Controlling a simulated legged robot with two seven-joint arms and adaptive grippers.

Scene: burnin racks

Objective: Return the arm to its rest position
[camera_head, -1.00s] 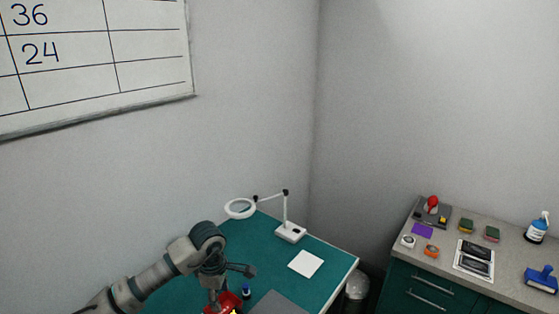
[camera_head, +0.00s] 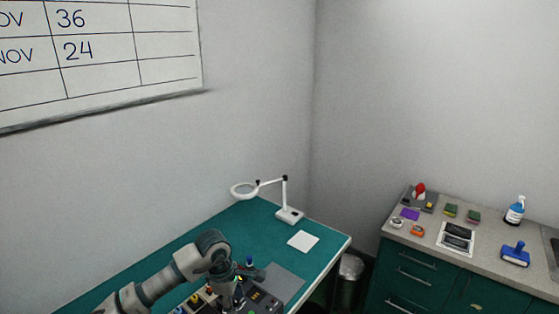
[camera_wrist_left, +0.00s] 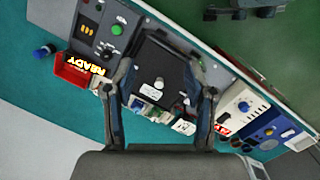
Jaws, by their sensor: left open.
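My left arm comes in from the lower left in the head view, and its gripper (camera_head: 236,296) hangs over the equipment on the green table (camera_head: 205,238). In the left wrist view my left gripper (camera_wrist_left: 162,88) is open, its two fingers spread apart. Between and beyond the fingers is a dark panel (camera_wrist_left: 160,68) with a pale knob; I see nothing held. Whether the fingers touch anything is unclear. My right gripper is not in view.
A white magnifier lamp (camera_head: 289,214) and a white sheet (camera_head: 303,241) are on the table's far part. A red bin (camera_wrist_left: 72,72) lies beside the equipment. A waste bin (camera_head: 349,275) stands between the table and the green cabinet (camera_head: 425,268).

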